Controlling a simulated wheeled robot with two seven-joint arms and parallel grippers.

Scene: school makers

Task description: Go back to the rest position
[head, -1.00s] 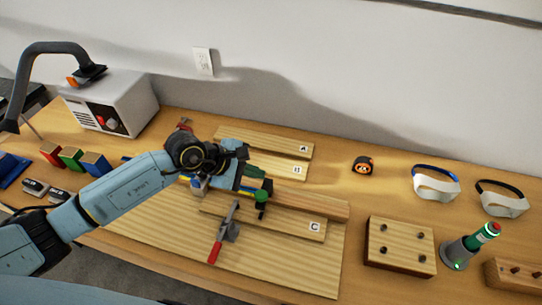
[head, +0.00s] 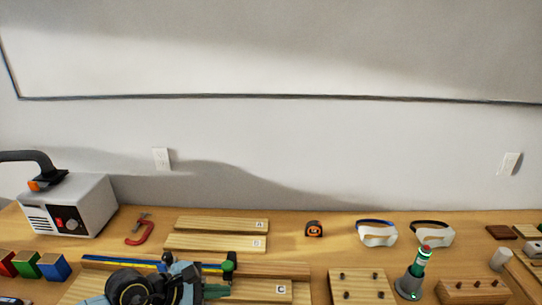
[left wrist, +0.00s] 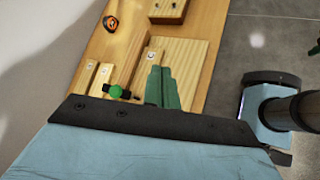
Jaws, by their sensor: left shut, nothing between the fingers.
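My left gripper (head: 215,291) is low in the head view, over the board stack. In the left wrist view its two green fingers (left wrist: 162,88) are together with nothing between them, above the workbench. Boards marked A (head: 215,224) and B (head: 210,242) lie at the back of the bench. A board marked C (head: 262,290) lies nearer, partly hidden by my arm. A green knob (head: 229,262) stands at the end of a blue and yellow strip (head: 125,264); the knob also shows in the left wrist view (left wrist: 116,92). My right gripper is in neither view.
A grey machine (head: 85,205) with a black hose stands at the left. A red clamp (head: 139,231), coloured blocks (head: 53,266), a tape measure (head: 314,229), goggles (head: 378,234), a pegged wooden block (head: 360,288) and a green-topped tool (head: 412,275) lie around. The wall is behind the bench.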

